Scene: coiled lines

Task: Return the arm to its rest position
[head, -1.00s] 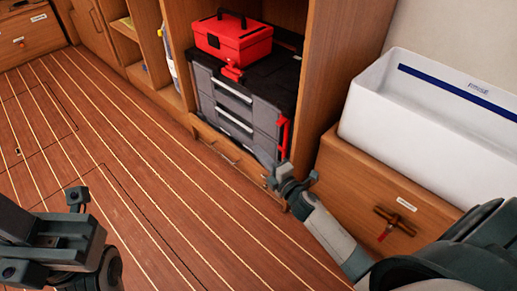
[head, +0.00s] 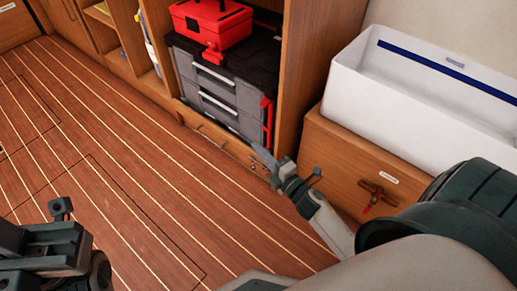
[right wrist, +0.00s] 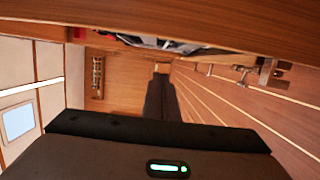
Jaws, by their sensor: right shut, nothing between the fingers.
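My right gripper (head: 264,158) reaches in from the right over the floor, in front of the cabinet. Its fingers are together with nothing between them. In the right wrist view its dark fingers (right wrist: 161,95) show as one narrow shape pointing away from the camera. Part of my left arm and gripper (head: 60,210) shows at the lower left; whether its fingers are open or shut cannot be made out.
A red toolbox (head: 212,24) sits on a grey drawer case (head: 218,92) in a wooden cabinet (head: 290,75). A white bin (head: 385,105) stands on a wooden drawer unit (head: 340,165) with a T-handle (head: 378,192). The striped wooden floor (head: 120,140) is clear at the left.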

